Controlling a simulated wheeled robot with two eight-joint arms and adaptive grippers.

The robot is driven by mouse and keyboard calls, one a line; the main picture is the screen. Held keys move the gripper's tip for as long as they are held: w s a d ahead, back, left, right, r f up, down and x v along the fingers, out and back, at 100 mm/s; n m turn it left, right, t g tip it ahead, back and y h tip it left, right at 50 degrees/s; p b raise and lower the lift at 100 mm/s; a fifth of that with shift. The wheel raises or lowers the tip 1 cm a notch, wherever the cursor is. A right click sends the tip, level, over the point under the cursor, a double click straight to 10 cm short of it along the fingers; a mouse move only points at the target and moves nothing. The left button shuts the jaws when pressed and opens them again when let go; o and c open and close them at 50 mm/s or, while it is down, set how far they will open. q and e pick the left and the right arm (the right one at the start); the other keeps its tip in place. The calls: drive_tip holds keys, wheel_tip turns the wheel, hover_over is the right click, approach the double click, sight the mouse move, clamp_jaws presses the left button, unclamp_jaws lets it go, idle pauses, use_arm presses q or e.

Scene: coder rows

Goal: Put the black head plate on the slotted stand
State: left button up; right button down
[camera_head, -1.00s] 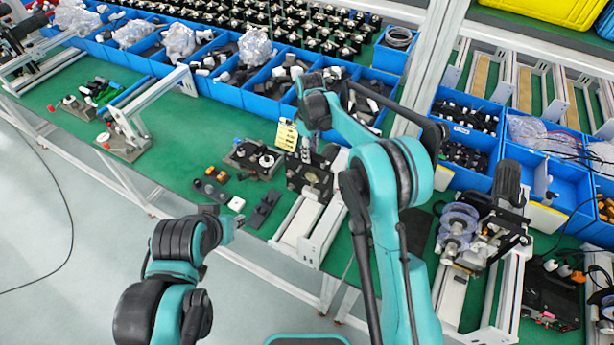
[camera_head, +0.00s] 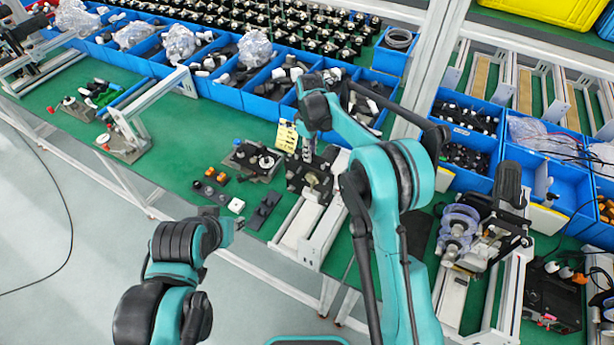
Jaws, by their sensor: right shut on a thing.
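My right gripper (camera_head: 308,155) points down over a black fixture (camera_head: 296,184), which looks like the slotted stand, on the green bench. The gripper is shut on a small dark piece, taken as the black head plate. The fingers, the fixture and the distance hide most of this piece. I cannot tell whether it touches the stand. My left arm is low on the left. Its grey end (camera_head: 237,223) is in front of the bench edge, and its fingers cannot be made out.
A yellow card (camera_head: 287,135) stands just left of the right gripper. A metal fixture (camera_head: 255,160), orange and black small parts (camera_head: 222,178) and a black block (camera_head: 264,211) lie to the left. Blue bins (camera_head: 233,92) line the back. A white rail frame (camera_head: 328,229) lies in front.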

drive_tip(key=shift+r, duration=0.2)
drive_tip(key=shift+r+p, duration=1.35)
drive_tip(key=shift+r, duration=1.45)
